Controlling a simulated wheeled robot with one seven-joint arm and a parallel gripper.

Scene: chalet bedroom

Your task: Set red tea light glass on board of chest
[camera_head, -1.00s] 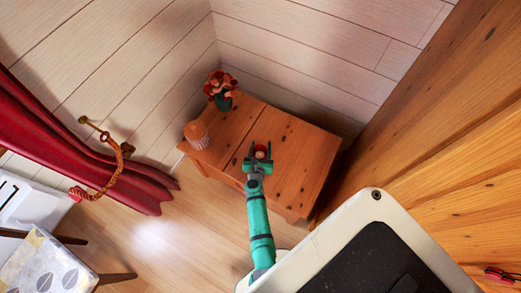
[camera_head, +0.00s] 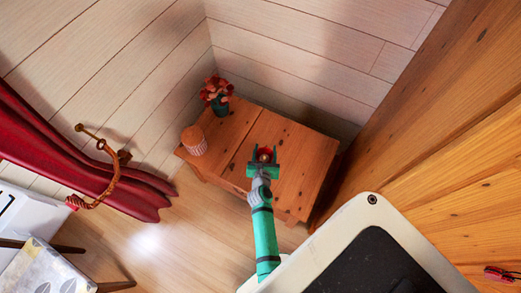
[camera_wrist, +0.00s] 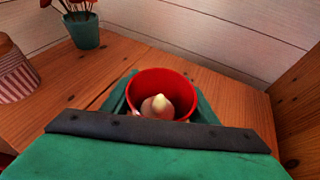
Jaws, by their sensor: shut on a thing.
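The red tea light glass (camera_wrist: 163,84) with a pale candle inside is held between the fingers of my gripper (camera_head: 263,160). In the wrist view it stands upright in the green jaws, its rim open to the camera. In the head view the glass (camera_head: 264,154) shows small between the fingertips. The wooden chest (camera_head: 298,160) stands in the corner, and my gripper is over its top board. The wrist view also shows the board (camera_wrist: 135,58) behind and beside the glass. The glass's base is hidden, so I cannot tell whether it touches the board.
A green pot with red flowers (camera_head: 219,98) stands at the chest's back left corner. A striped, ribbed lamp-like object (camera_head: 194,141) stands at its left end. A wooden wall (camera_head: 400,140) rises close on the right. The right part of the board is clear.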

